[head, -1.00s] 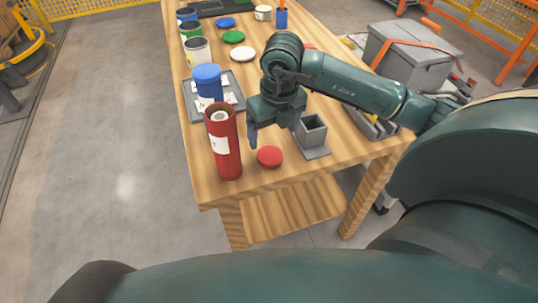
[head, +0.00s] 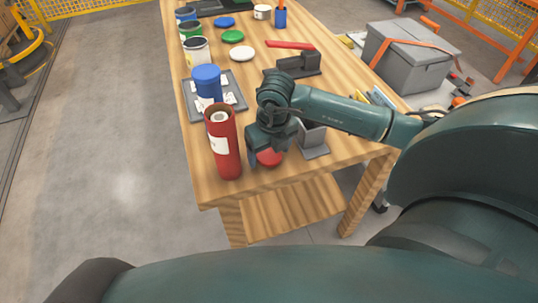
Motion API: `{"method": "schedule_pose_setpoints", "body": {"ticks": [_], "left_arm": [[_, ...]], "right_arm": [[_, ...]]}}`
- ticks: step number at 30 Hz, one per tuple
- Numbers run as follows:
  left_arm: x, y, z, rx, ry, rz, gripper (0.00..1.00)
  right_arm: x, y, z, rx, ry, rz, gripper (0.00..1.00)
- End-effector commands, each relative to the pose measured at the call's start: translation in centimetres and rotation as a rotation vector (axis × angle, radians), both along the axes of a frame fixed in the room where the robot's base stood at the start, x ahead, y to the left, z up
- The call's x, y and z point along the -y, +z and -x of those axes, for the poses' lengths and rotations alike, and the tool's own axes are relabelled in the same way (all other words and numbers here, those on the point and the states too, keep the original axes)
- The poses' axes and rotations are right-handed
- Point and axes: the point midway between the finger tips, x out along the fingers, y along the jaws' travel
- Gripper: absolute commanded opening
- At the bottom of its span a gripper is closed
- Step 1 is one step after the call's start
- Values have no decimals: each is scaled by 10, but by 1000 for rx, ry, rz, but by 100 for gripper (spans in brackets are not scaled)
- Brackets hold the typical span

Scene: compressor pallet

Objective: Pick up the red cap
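The red cap (head: 269,158) lies flat on the wooden table near its front edge, just right of the tall red canister (head: 223,150). My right gripper (head: 270,155) is right over the cap and points down. One finger is at the cap's left side; the other is mostly hidden by the gripper body. The fingers look apart, and the back of the cap is covered by the gripper. Whether the fingers touch the cap cannot be told. My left gripper is not in view.
A grey square holder (head: 313,140) stands close to the right of the gripper. A blue-lidded can (head: 207,82) sits on a grey tray (head: 236,92) behind the canister. A red-handled tool (head: 290,45) and several lids lie farther back. The table's front edge is near.

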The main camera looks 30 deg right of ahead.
Motion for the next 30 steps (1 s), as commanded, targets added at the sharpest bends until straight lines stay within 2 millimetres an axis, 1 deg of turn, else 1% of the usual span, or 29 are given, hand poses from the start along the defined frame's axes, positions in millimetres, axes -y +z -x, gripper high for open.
{"method": "schedule_pose_setpoints", "body": {"ticks": [1,2,14,23,26,30], "left_arm": [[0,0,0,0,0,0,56],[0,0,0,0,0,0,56],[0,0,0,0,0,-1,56],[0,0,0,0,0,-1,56],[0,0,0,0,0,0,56],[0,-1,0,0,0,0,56]], "right_arm": [[0,0,0,0,0,0,71],[0,0,0,0,0,0,68],[0,1,0,1,0,0,36],[0,3,0,2,-1,0,35],[0,9,-1,4,-1,0,35],[0,27,-1,5,0,0,35]]}}
